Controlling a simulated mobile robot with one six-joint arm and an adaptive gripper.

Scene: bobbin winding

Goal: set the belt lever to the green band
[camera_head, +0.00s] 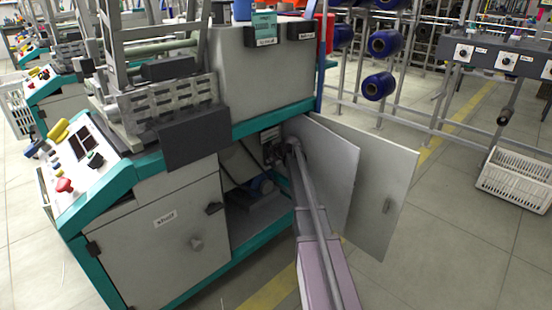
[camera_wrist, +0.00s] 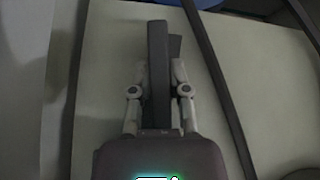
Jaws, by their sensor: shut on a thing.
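In the wrist view my gripper (camera_wrist: 159,72) is closed with one finger on each side of a dark upright bar, which looks like the belt lever (camera_wrist: 157,45). A short dark piece (camera_wrist: 175,47) shows just right of the bar's upper part. In the head view my arm reaches into the open cabinet of the winding machine (camera_head: 262,70), and its end is at the opening by a small grey panel (camera_head: 271,138). The lever cannot be made out there. No green band shows in either view.
The open cabinet door (camera_head: 378,185) stands right of my arm, close to it. A blue motor (camera_head: 262,186) sits low inside the cabinet. A closed door (camera_head: 165,245) is at left. A dark strip (camera_wrist: 222,85) runs diagonally in the wrist view. A white basket (camera_head: 520,180) stands far right.

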